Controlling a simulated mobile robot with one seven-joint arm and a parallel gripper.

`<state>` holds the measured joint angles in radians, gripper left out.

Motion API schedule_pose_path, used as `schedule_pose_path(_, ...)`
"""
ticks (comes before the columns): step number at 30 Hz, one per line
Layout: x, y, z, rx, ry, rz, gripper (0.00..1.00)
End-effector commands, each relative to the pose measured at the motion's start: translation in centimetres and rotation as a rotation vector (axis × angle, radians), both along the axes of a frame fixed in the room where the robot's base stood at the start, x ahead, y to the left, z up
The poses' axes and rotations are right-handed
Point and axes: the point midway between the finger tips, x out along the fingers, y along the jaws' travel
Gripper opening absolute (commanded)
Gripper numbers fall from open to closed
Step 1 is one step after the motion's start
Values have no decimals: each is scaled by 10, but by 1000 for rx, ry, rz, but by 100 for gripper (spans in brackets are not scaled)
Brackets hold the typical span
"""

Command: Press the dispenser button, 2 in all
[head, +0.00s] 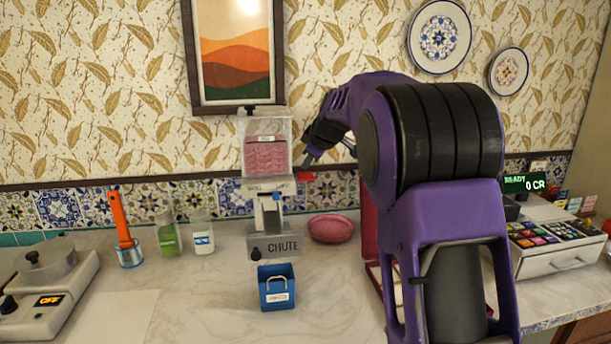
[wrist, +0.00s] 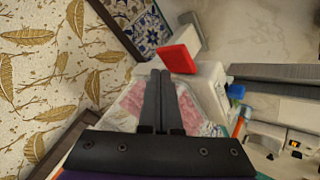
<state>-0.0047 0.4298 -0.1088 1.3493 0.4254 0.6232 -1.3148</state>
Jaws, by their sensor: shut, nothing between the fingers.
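The dispenser (head: 266,130) stands against the back wall, with a clear hopper of pink pieces on top and a grey block marked CHUTE (head: 284,245) at its foot. A small red piece (head: 305,175) sticks out at its right side; in the wrist view it is a red block (wrist: 178,58) just beyond my fingertips. I cannot tell for certain that it is the button. A small blue part (head: 277,196) also shows on the dispenser's front. My gripper (head: 308,159) is shut and empty, just above the red piece; a small gap seems to remain.
A blue bucket (head: 276,287) stands below the chute. A pink dish (head: 331,229) lies right of the dispenser; two jars (head: 202,234) stand left. A register (head: 555,245) is at the far right.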

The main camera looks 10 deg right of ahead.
Motion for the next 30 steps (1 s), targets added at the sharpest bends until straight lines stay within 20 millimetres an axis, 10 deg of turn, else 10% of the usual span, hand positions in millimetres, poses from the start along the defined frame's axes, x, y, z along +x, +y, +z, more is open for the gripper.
schedule_pose_path(30,0,0,-9,0,0,0,0)
